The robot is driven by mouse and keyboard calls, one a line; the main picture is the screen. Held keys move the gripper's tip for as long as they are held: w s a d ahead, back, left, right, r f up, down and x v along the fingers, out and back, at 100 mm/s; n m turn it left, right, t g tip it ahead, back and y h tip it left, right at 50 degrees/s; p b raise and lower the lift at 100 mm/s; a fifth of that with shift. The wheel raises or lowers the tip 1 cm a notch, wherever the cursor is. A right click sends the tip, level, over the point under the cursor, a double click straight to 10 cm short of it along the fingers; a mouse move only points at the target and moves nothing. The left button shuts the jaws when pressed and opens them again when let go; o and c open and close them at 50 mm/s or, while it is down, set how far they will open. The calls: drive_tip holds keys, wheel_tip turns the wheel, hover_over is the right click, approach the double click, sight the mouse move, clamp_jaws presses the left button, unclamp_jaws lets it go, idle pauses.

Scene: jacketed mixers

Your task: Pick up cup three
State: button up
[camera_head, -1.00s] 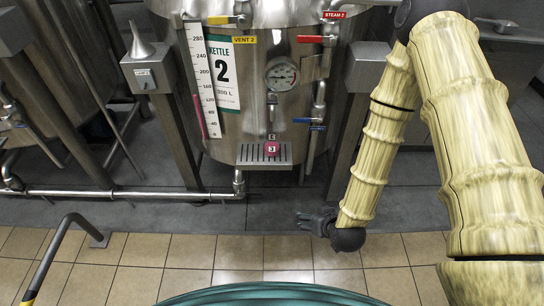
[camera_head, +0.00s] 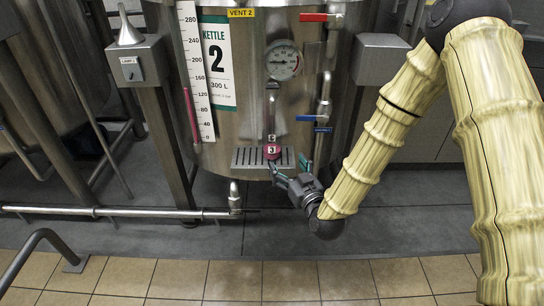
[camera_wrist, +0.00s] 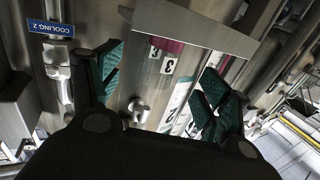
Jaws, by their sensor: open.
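Cup three (camera_head: 272,151), a small magenta cup with a white "3" label, stands on the slotted drip tray (camera_head: 243,158) at the front of kettle 2. My gripper (camera_head: 291,171) is open and empty, just right of and below the cup in the head view, its green fingers pointing towards the tray. In the wrist view the scene appears upside down: the cup (camera_wrist: 173,46) hangs below the tray edge (camera_wrist: 205,33) and lies ahead between the two spread fingers (camera_wrist: 161,64). The fingers appear apart from the cup.
The tap (camera_head: 271,112) stands right above the cup. The kettle wall (camera_head: 235,125) is close behind. A blue-tagged valve pipe (camera_head: 322,115) rises to the right of the tray. A horizontal pipe (camera_head: 120,212) runs low at the left. The grey floor below is clear.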

sight(276, 150)
drive_tip(key=b+x, duration=0.1)
drive_tip(key=x, duration=0.4)
drive_tip(key=shift+w+a+r, duration=0.2)
drive_tip(key=shift+w+a, duration=0.05)
drive_tip(key=shift+w, duration=0.1)
drive_tip(key=shift+a+b+x, duration=0.1)
drive_tip(key=shift+b+x, duration=0.3)
drive_tip(key=shift+x, duration=0.95)
drive_tip(key=shift+a+b+x, duration=0.15)
drive_tip(key=shift+b+x, duration=0.2)
drive_tip(key=shift+x, duration=0.95)
drive_tip(key=shift+s, duration=0.1)
drive_tip(key=c, duration=1.2)
drive_tip(key=shift+c, duration=0.2)
